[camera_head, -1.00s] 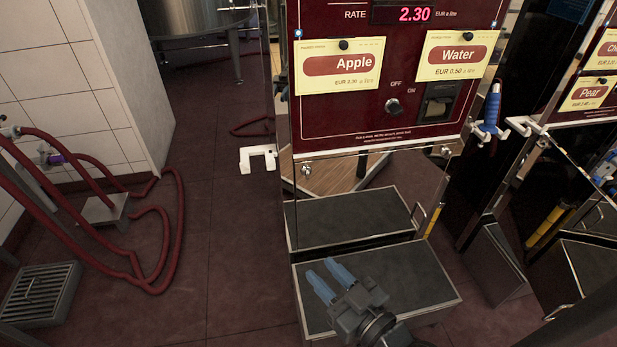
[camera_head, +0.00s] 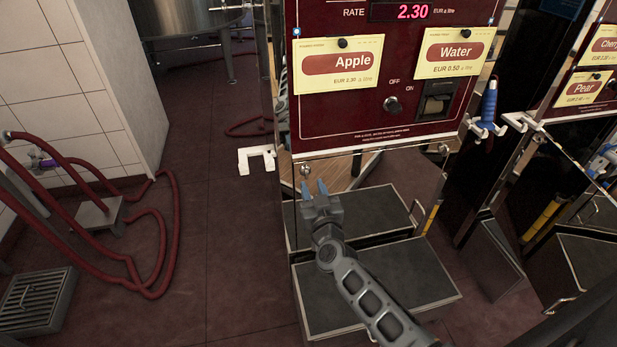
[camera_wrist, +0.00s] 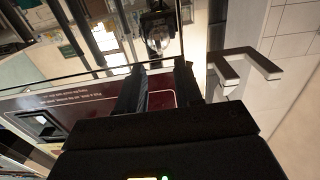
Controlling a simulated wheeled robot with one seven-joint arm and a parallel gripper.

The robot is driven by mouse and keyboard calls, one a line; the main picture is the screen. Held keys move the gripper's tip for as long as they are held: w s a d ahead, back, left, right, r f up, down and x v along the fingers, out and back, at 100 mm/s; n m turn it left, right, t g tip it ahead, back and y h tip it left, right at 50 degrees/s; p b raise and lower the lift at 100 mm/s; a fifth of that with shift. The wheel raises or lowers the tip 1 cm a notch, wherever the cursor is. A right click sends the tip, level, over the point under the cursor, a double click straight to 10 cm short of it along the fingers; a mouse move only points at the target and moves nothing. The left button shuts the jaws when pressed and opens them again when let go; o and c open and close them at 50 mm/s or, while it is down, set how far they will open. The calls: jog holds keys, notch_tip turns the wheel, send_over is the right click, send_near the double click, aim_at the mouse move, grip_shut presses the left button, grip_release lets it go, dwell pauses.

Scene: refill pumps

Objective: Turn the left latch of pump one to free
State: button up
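Pump one has a dark red panel (camera_head: 345,120) with Apple and Water cards and a mirror-like lower front. Its left latch (camera_head: 305,169) is a small metal knob at the panel's lower left corner. The matching right latch (camera_head: 444,150) sits at the lower right. In the wrist view my gripper (camera_wrist: 160,85) shows spread dark fingers; I cannot make out the latch there.
A white bracket (camera_head: 257,159) sticks out left of the pump, close to my gripper; it also shows in the wrist view (camera_wrist: 228,76). A blue-handled nozzle (camera_head: 489,104) hangs at the right. Red hoses (camera_head: 173,230) lie on the floor at left.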

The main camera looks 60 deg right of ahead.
aim_at(307, 172)
jog(key=shift+b+x, duration=0.35)
jog(key=shift+x, duration=2.2)
jog(key=shift+c, duration=0.5)
grip_shut()
